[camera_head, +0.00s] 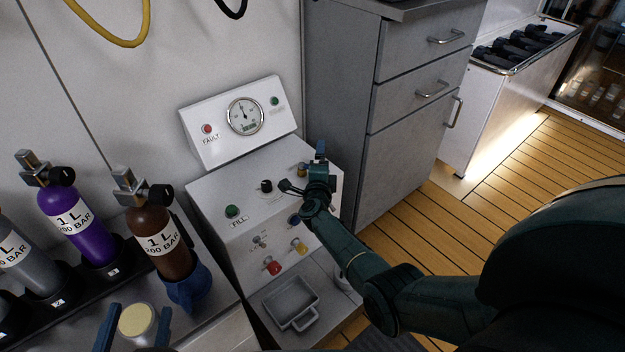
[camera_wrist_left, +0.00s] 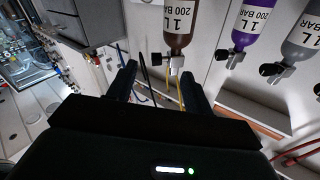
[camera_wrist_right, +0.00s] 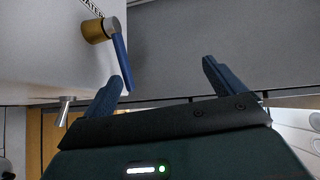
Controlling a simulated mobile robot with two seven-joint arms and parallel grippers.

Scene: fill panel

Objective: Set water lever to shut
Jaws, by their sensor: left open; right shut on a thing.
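The water lever (camera_wrist_right: 122,65) is a blue handle on a brass valve (camera_wrist_right: 98,30), under a partly cut-off WATER label in the right wrist view. It hangs down at a slight slant.
A grey drawer cabinet (camera_head: 345,110) is close on the right. A metal tray (camera_head: 290,300) lies below the panel. Wooden floor (camera_head: 500,190) is open at right.

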